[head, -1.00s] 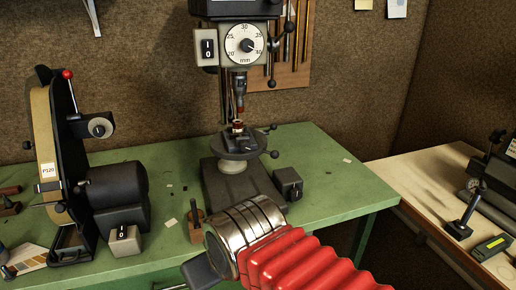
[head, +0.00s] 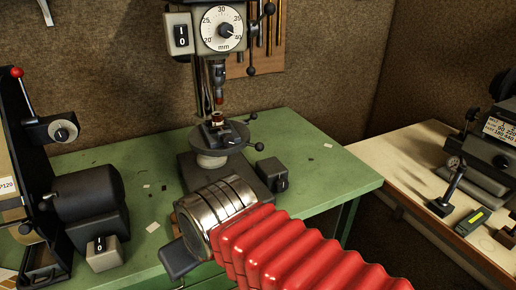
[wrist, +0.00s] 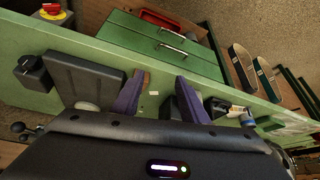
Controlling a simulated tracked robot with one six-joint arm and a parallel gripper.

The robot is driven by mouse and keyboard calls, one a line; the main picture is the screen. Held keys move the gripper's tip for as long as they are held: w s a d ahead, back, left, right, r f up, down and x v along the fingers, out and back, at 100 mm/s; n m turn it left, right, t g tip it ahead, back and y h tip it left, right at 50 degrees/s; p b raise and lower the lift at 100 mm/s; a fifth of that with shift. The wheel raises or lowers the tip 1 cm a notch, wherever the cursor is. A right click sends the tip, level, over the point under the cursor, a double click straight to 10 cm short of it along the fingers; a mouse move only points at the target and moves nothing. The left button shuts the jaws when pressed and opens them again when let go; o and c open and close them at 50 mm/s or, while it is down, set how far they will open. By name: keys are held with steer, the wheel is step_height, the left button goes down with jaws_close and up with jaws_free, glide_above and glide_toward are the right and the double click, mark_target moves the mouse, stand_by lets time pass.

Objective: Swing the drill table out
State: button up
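The drill press table (head: 209,161) is a round dark grey plate beneath the drill chuck (head: 218,92) in the head view. A small vise (head: 222,134) with a copper-coloured piece sits on it. A ball-ended handle (head: 248,146) sticks out to its right. The table appears under the spindle, above the press base (head: 197,178). My arm, with a metal cuff and red bellows, reaches in front of the press; my fingertips do not show there. In the wrist view my gripper (wrist: 161,97) has two purple fingers spread apart with nothing between them.
A belt grinder (head: 90,207) stands on the green bench (head: 145,180) at left. A small dark box (head: 272,174) sits right of the press base. A pale bench (head: 400,165) with equipment stands at right. Drawers (wrist: 150,45) show in the wrist view.

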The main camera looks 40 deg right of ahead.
steer(key=d+f+m+g, duration=0.1)
steer(key=f+m, duration=0.1)
steer(key=m, duration=0.1)
steer(key=m+t+y, duration=0.4)
steer(key=m+t, duration=0.9)
steer(key=m, duration=1.5)
glide_toward(259, 145)
steer(key=s+d+f, duration=0.1)
steer(key=s+d, duration=0.1)
steer(key=s, duration=0.1)
steer(key=shift+f, duration=0.2)
steer(key=shift+a, duration=0.1)
steer(key=shift+x, duration=6.9)
steer(key=shift+a, duration=0.2)
steer(key=shift+c, duration=0.2)
